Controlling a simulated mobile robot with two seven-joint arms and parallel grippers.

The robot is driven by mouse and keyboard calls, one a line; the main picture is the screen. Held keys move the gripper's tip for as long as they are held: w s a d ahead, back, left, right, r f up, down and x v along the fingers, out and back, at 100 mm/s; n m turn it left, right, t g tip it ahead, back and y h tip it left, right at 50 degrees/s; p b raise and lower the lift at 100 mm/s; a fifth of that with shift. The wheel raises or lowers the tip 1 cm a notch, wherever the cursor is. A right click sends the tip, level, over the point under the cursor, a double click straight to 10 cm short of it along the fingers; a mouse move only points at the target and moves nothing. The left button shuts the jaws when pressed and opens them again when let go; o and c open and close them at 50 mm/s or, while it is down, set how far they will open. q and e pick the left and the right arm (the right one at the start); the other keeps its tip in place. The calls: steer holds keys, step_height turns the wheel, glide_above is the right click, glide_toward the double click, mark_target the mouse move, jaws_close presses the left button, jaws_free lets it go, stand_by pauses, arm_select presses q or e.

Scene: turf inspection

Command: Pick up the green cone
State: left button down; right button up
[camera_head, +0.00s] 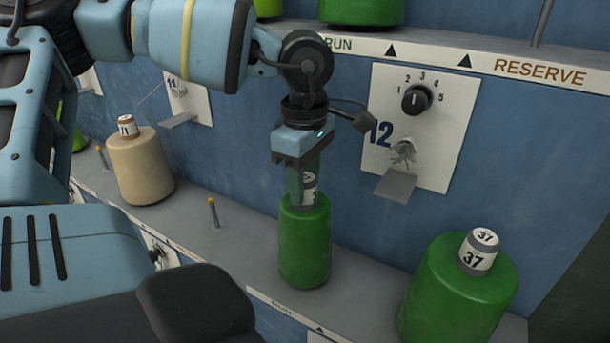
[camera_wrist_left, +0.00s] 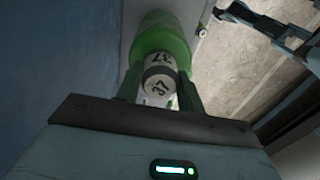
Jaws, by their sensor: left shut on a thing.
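A green cone (camera_head: 304,245) with a white and grey top stands upright on the grey ledge, below the panel marked 12. My left gripper (camera_head: 308,192) points down over it and is shut on its top. In the left wrist view the top, marked 37, sits between the two fingers (camera_wrist_left: 160,88), with the green body (camera_wrist_left: 160,38) beyond. A second green cone (camera_head: 460,295), also marked 37, stands on the ledge to the right, apart from the gripper.
A beige cone (camera_head: 141,167) stands on the ledge at left. An empty peg (camera_head: 214,213) is between it and the held cone. A panel with a dial (camera_head: 417,99) and a small bracket (camera_head: 396,186) sticks out behind. More green cones (camera_head: 360,9) stand on the upper RESERVE shelf (camera_head: 480,62).

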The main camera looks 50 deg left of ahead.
arm_select(q)
steer(key=shift+r, duration=0.1)
stand_by(0.3)
step_height(320, 180, up, 10)
stand_by(0.6)
